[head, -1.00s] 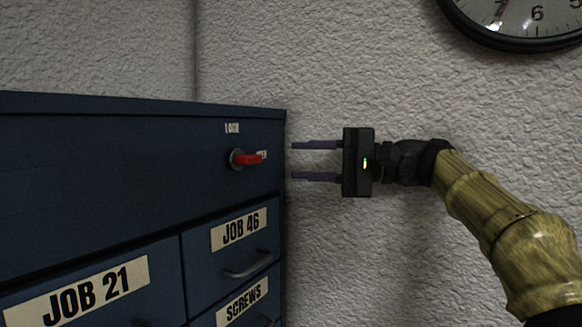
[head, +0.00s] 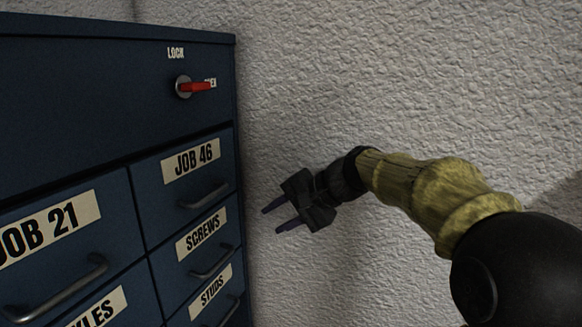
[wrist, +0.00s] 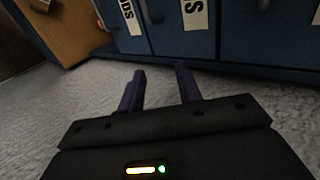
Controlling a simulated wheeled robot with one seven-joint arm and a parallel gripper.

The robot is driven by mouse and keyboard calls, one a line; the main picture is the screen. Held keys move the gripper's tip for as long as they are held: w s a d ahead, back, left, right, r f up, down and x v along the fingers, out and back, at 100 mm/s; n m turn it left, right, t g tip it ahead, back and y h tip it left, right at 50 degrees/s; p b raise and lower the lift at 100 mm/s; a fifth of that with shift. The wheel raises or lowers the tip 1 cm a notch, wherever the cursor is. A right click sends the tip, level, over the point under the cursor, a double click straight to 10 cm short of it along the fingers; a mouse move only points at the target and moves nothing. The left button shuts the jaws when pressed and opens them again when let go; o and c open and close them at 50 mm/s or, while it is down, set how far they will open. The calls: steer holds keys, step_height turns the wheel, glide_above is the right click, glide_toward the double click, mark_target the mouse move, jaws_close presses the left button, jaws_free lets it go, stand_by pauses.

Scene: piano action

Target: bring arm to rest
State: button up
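My gripper (head: 272,219) is to the right of the blue drawer cabinet (head: 80,90), in front of the white wall and apart from both. Its two dark fingers stand apart with nothing between them. They also show in the wrist view (wrist: 160,84), with the cabinet's lower part beyond them. My arm reaches in from the right side of the head view. The red lock handle (head: 198,87) on the cabinet's top panel lies about level, pointing right, partly over a label. A "LOCK" label (head: 176,53) sits above it.
Drawers labelled JOB 46 (head: 194,160), SCREWS (head: 200,235) and STUDS (head: 212,290) look shut, with handles sticking out. The rough white wall (head: 400,80) runs behind my arm. An orange-brown object (wrist: 66,30) stands left of the cabinet in the wrist view.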

steer(key=s+d+f+n+h, duration=0.1)
steer(key=s+d+f+h, duration=0.2)
steer(key=s+d+f, duration=0.3)
steer(key=s+d+f+n+h, duration=0.2)
steer(key=s+d+f, duration=0.3)
steer(key=f, duration=0.6)
steer(key=s+d+f+n+g+h, duration=0.1)
steer(key=s+d+f+h, duration=0.3)
steer(key=s+f, duration=0.5)
steer(key=d, duration=0.2)
steer(key=shift+d+f+n+h, duration=0.25)
steer(key=shift+d+n+h, duration=0.05)
steer(key=shift+n, duration=0.1)
steer(key=shift+w, duration=0.1)
